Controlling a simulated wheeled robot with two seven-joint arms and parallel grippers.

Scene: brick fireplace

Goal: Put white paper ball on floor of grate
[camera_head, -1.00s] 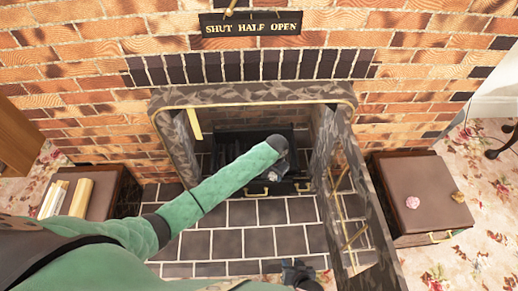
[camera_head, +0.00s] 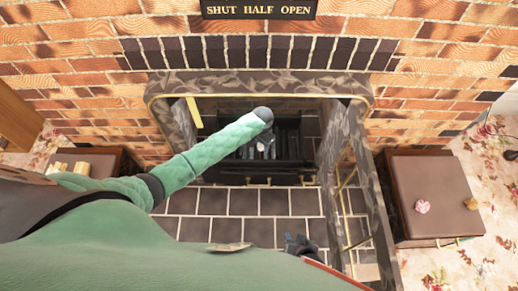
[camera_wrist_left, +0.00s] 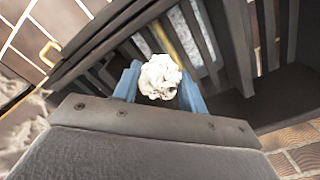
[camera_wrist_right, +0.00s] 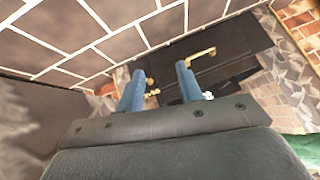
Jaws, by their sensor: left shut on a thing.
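The white paper ball (camera_wrist_left: 160,77) is between the blue fingers of my left gripper (camera_wrist_left: 160,85), which is shut on it. In the left wrist view the ball is over the dark slats of the grate (camera_wrist_left: 224,45). In the head view my left arm reaches into the fireplace, and the left gripper (camera_head: 264,143) is at the grate (camera_head: 215,172), partly hidden by my own wrist. My right gripper (camera_wrist_right: 158,90) is open and empty, its two blue fingers apart. In the head view the right gripper (camera_head: 300,246) is low, over the tiled hearth.
A patterned fire surround (camera_head: 260,89) frames the opening, with an open door panel (camera_head: 350,205) on the right. Brown boxes stand at the left and right (camera_head: 432,190); the right one bears a pink paper ball (camera_head: 422,206) and a tan one (camera_head: 471,203). Dark tiles (camera_head: 245,203) lie clear in front.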

